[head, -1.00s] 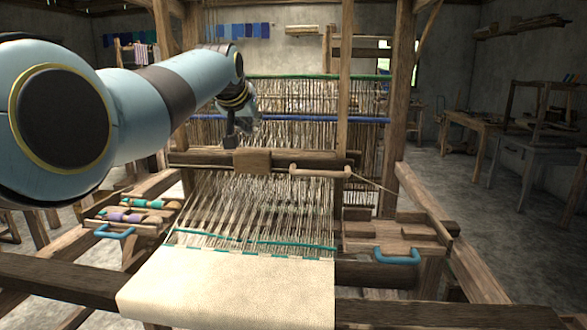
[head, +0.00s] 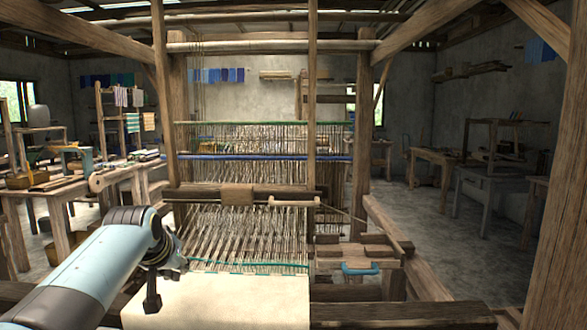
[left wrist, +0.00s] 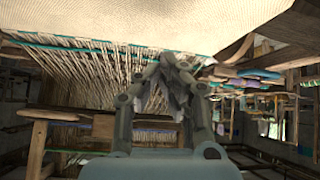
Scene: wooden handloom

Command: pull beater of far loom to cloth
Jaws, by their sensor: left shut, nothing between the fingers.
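The beater, a horizontal wooden bar with a middle block (head: 238,195), stands across the pale warp threads (head: 235,235), behind the cloth's edge with a clear gap of threads between. The cream cloth (head: 225,303) has a teal line along its far edge. My left gripper (head: 152,304) points down over the cloth's left part, in front of the beater and apart from it. It is shut and empty. In the left wrist view its fingers (left wrist: 170,62) come together before the cloth (left wrist: 150,20) and threads. My right gripper is not in view.
A wooden post (head: 312,120) rises at the beater's right part. A wooden side ledge with a blue-handled shuttle (head: 360,269) is at the right. A side table (head: 60,185) with tools stands at the left. Open floor (head: 455,255) lies right.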

